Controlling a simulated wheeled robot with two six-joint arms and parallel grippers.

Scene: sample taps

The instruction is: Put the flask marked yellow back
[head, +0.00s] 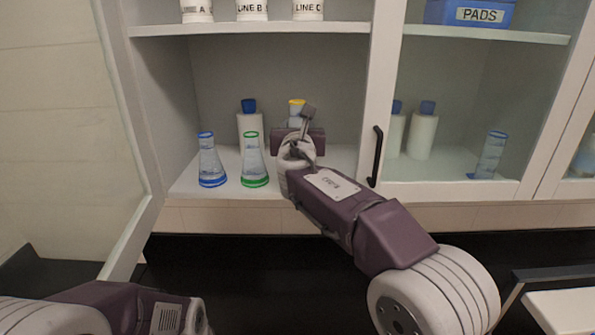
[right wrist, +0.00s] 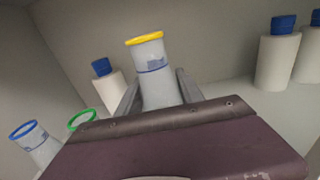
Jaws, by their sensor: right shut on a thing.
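The flask marked yellow (right wrist: 156,83) is clear with a yellow rim and stands between the fingers of my right gripper (right wrist: 160,92), which is shut on it. In the head view only the top of the yellow flask (head: 296,106) shows behind my right gripper (head: 298,132); its base is hidden, so I cannot tell if it touches the shelf. The gripper is inside the open cabinet, at the lower shelf. A blue-marked flask (head: 211,162) and a green-marked flask (head: 254,162) stand upright to its left. My left arm shows at the lower left; its gripper's fingers are not visible.
A white bottle with a blue cap (head: 249,123) stands behind the flasks. An open glass door (head: 140,235) is at the left. A closed glass door with a black handle (head: 376,157) is just right of my right arm. The upper shelf (head: 250,29) holds labelled jars.

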